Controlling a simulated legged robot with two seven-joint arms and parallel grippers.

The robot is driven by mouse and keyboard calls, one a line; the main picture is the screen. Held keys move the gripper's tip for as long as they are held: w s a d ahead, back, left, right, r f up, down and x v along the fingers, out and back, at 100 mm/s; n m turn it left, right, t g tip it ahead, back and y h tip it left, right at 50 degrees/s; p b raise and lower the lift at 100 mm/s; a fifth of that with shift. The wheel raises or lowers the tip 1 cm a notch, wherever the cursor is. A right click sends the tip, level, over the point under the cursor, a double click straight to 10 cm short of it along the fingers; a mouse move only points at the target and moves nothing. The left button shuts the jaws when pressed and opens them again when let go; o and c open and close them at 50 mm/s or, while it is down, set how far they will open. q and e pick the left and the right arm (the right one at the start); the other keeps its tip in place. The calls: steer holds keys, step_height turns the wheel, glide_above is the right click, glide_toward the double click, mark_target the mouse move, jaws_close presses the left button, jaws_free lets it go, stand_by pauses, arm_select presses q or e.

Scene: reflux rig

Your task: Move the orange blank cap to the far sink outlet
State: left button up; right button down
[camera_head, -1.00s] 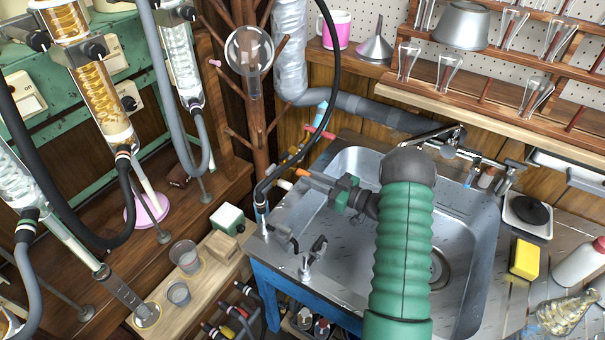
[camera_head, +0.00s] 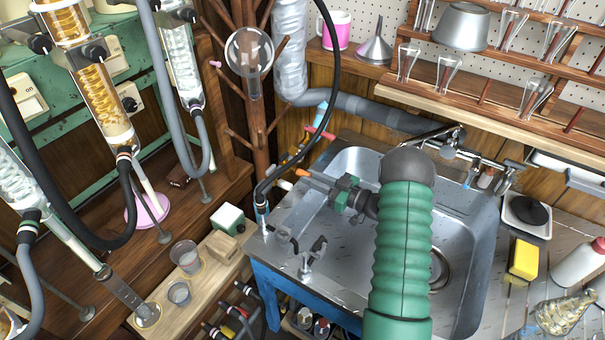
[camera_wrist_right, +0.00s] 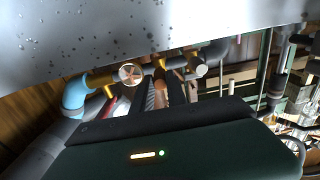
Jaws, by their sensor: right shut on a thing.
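My right gripper (camera_head: 316,180) reaches over the left rim of the steel sink (camera_head: 345,160), its fingers pointing to the upper left. It is shut on a small orange piece, which I take to be the orange blank cap (camera_head: 303,172). In the right wrist view an orange-brown piece (camera_wrist_right: 161,92) shows between the fingers, partly hidden by them. A pale pipe end (camera_head: 284,184) lies just left of the cap; I cannot tell whether they touch. I cannot tell which fitting is the far sink outlet. My left gripper is not in view.
A black hose (camera_head: 335,90) hangs down to the sink's left side. Taps (camera_head: 312,255) stand on its near left rim. A yellow sponge (camera_head: 523,258) lies to the right.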

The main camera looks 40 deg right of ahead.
steer(key=shift+w, duration=0.1)
steer(key=shift+w+a, duration=0.25)
steer(key=shift+w, duration=0.4)
steer(key=shift+w, duration=0.25)
stand_by(0.5)
steer(key=c, duration=1.3)
jaws_free()
steer(key=shift+o, duration=0.2)
